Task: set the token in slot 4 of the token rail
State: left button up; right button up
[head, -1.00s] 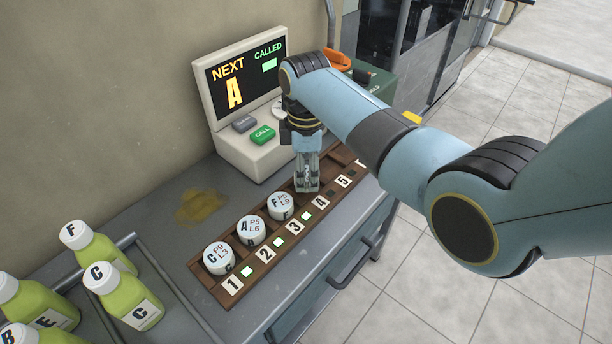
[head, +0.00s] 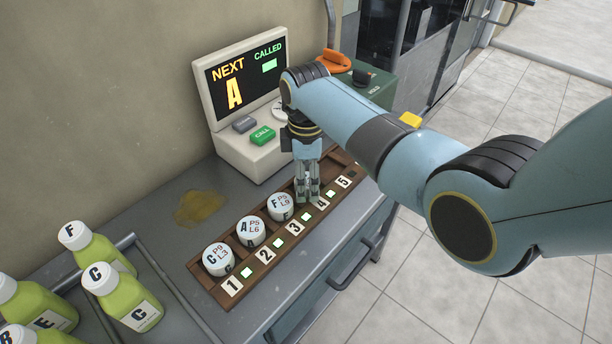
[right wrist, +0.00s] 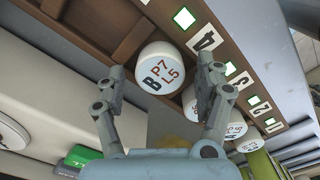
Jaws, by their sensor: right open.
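The token (right wrist: 160,68), a white round piece marked B, P7 and L5, sits in the slot beside the label 4 (right wrist: 207,42) in the right wrist view. The brown token rail (head: 215,287) runs diagonally across the counter in the head view. My right gripper (head: 308,199) points down at slot 4 and hides the token there. In the right wrist view, its fingers (right wrist: 161,72) are open, one on either side of the token. The light (head: 330,193) beside label 4 is lit green. My left gripper is out of view.
Slots 1 to 3 hold tokens C (head: 218,258), A (head: 251,230) and F (head: 280,206); F is close beside my gripper. Slot 5 looks empty. A call display (head: 238,80) stands behind the rail. Juice bottles (head: 130,300) stand at the lower left.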

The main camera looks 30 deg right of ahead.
notch_tip(320, 180, up, 12)
jog(key=p, duration=0.1)
dwell(0.6)
